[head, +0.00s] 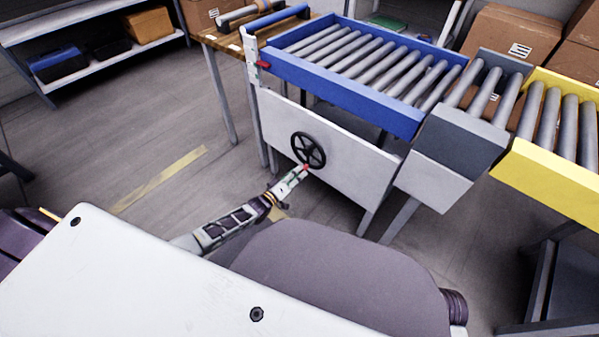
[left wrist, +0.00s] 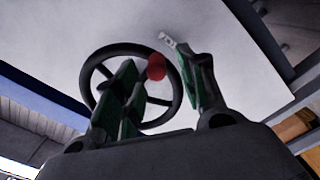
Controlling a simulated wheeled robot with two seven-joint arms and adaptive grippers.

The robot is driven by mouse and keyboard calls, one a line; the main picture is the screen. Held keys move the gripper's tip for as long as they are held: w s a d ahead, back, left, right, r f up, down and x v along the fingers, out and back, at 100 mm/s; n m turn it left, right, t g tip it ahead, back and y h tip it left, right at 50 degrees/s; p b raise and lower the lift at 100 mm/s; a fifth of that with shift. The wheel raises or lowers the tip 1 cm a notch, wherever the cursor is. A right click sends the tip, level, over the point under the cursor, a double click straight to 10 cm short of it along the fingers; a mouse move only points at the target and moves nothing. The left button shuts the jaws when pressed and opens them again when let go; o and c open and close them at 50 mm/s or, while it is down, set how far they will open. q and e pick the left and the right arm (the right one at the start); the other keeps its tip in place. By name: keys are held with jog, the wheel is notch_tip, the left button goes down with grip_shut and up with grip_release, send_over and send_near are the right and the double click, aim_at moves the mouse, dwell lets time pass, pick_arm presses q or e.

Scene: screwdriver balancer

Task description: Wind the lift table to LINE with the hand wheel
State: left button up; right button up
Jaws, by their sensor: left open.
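The lift table (head: 345,95) has a blue frame with grey rollers above a white front panel (head: 280,115). A black hand wheel (head: 308,148) sits on that panel, with a red knob (head: 306,167) at its lower rim. My left gripper (head: 300,172) is at the knob. In the left wrist view the fingers of my left gripper (left wrist: 155,72) are open on either side of the red knob (left wrist: 156,66); contact cannot be told. The wheel (left wrist: 104,62) is partly hidden behind the fingers. A red marker (head: 263,65) sits on a white upright at the table's left corner. My right gripper is out of view.
A grey roller section (head: 465,135) and a yellow conveyor (head: 545,175) adjoin on the right. A wooden bench (head: 225,40) stands behind left, and a shelf with bins (head: 100,75) at far left. Cardboard boxes (head: 520,35) are at the back right. The floor left of the table is clear.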

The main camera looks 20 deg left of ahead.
pick_arm(q)
jog(key=v, duration=0.9)
jog(key=shift+d, duration=0.1)
dwell(0.4)
